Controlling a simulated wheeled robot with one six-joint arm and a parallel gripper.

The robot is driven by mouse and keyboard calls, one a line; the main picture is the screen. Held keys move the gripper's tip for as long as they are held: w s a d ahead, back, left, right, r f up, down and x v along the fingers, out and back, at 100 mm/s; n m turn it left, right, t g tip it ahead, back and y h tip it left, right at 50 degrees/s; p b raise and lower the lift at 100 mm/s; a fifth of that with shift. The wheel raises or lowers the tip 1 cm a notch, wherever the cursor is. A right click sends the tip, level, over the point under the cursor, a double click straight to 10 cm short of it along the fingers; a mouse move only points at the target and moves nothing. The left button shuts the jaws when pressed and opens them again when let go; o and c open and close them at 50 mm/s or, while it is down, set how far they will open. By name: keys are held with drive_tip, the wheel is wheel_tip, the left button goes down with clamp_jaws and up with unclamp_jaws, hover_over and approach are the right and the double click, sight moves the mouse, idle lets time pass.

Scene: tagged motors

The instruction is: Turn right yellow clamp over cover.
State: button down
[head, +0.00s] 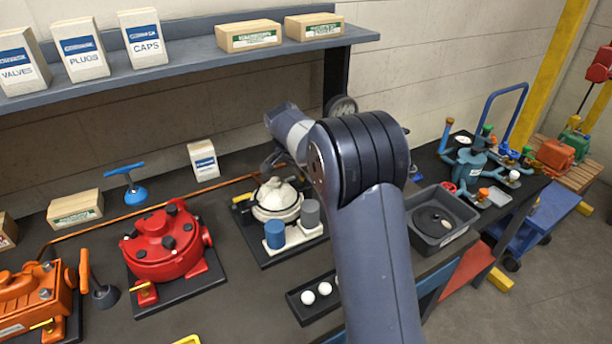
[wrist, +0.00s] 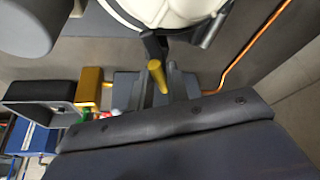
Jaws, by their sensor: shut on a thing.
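The white round cover (head: 277,203) sits on its unit on a dark base plate in the head view, and its white edge fills the top of the wrist view (wrist: 165,12). The yellow clamp handle (wrist: 157,76) stands between the fingers of my gripper (wrist: 160,88), just beside the cover's rim. My gripper is shut on this handle. In the head view my gripper is mostly hidden behind my arm, at the far side of the cover. Another yellow clamp (head: 242,199) shows at the left of the unit.
A blue cylinder (head: 275,235) and a grey cylinder (head: 309,213) stand in front of the cover. A red unit (head: 165,245) is to the left. A grey bin (head: 425,236) is right of my arm. An orange pipe (wrist: 252,48) runs close by.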

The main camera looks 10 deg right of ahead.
drive_tip(key=m+g, duration=0.1)
drive_tip(key=m, duration=0.1)
drive_tip(key=m+h, duration=0.1)
drive_tip(key=m, duration=0.1)
drive_tip(key=shift+w+a+m+g, duration=0.1)
drive_tip(key=shift+w+m+g, duration=0.05)
drive_tip(key=shift+m+g, duration=0.25)
idle(0.4)
drive_tip(key=c, duration=1.4)
unclamp_jaws()
drive_tip(key=shift+o, duration=0.2)
drive_tip(key=v, duration=1)
drive_tip(key=shift+r, duration=0.4)
drive_tip(key=shift+a+f, duration=0.1)
drive_tip(key=x, duration=1)
drive_tip(key=shift+f, duration=0.35)
